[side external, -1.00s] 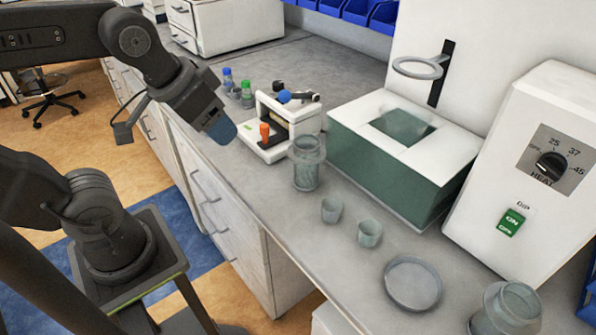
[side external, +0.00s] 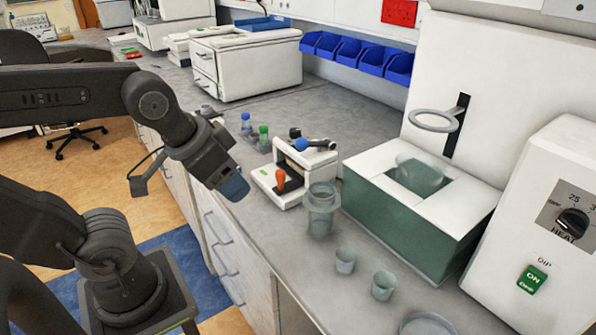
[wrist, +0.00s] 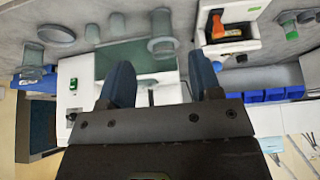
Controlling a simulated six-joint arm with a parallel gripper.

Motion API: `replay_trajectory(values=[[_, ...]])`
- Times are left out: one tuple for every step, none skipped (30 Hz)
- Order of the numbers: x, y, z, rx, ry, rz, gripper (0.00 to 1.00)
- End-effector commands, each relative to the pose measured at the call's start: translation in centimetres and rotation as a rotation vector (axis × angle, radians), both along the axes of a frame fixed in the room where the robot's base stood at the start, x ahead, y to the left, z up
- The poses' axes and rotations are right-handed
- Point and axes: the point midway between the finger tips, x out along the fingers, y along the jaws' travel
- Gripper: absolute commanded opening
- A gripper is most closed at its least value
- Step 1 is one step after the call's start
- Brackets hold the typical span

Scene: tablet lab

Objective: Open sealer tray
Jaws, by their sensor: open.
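The sealer (side external: 312,160) is a small white device on the grey bench, with an orange handle (side external: 281,180) at its front and a blue-knobbed black lever on top. The low white part around the orange handle looks like its tray; I cannot tell whether it is pulled out. My gripper (side external: 235,188) hangs to the left of the sealer, apart from it, near the bench's front edge. In the wrist view my gripper's two blue fingers (wrist: 162,82) are spread with nothing between them. The sealer (wrist: 246,48) shows upper right there, with its orange handle (wrist: 231,32).
A glass jar (side external: 320,212) stands right in front of the sealer, with small beakers (side external: 345,261) nearer. Green- and blue-capped bottles (side external: 264,142) stand behind left. A teal water bath (side external: 405,222) and a white heater unit (side external: 550,230) are to the right.

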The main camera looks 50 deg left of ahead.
Motion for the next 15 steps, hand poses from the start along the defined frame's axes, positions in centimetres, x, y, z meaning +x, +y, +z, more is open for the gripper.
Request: replay_trajectory(values=[[0.0, 0.0, 0.0, -0.001, 0.001, 0.002, 0.54], [0.1, 0.0, 0.0, -0.005, 0.006, 0.007, 0.51], [0.2, 0.2, -0.1, -0.015, 0.019, 0.025, 0.50], [0.3, 0.3, -0.3, -0.029, 0.035, 0.045, 0.50], [0.5, 0.4, -0.4, -0.049, 0.058, 0.072, 0.50], [0.9, 0.7, -0.7, -0.083, 0.096, 0.120, 0.50], [1.2, 1.0, -1.0, -0.118, 0.132, 0.167, 0.50], [1.6, 1.3, -1.3, -0.158, 0.172, 0.221, 0.50], [2.2, 1.8, -1.7, -0.221, 0.231, 0.303, 0.50], [2.7, 2.2, -2.1, -0.274, 0.278, 0.370, 0.50], [3.2, 2.7, -2.4, -0.332, 0.325, 0.442, 0.50], [3.9, 3.4, -2.8, -0.411, 0.387, 0.537, 0.50], [4.5, 4.0, -3.0, -0.473, 0.430, 0.609, 0.50], [5.0, 4.6, -3.3, -0.535, 0.473, 0.677, 0.50], [5.8, 5.6, -3.6, -0.621, 0.527, 0.769, 0.50]])
